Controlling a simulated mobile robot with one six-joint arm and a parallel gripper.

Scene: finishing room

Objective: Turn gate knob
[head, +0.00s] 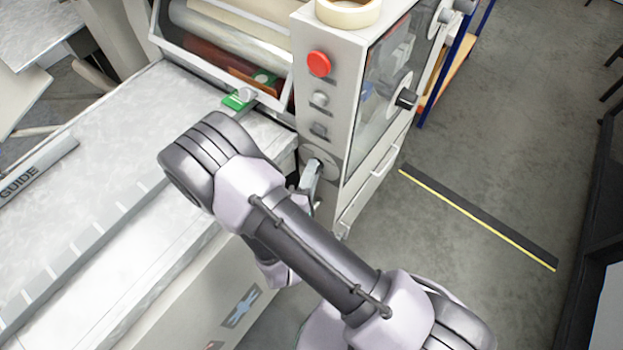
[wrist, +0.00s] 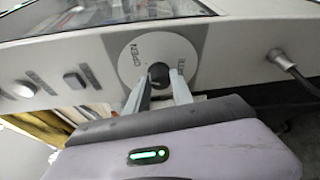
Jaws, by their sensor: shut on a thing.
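The gate knob (wrist: 159,70) is a small dark knob at the centre of a round pale dial plate (wrist: 135,58) on the machine's end panel. The plate reads "OPEN" on its left; the word on its right is too small to read surely. My gripper (wrist: 158,84) is shut on the knob, one pale finger on each side of it. In the head view the dial plate (head: 322,157) is low on the panel, below the buttons. My gripper also shows there (head: 308,182), against the plate, partly behind my arm. The knob itself is hidden in that view.
Above the dial are a red button (head: 319,63) and smaller controls (head: 320,99). A tape roll (head: 347,14) sits on top of the machine. A metal table (head: 110,135) lies to the left. The floor to the right is open, with a yellow-edged dark strip (head: 480,215).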

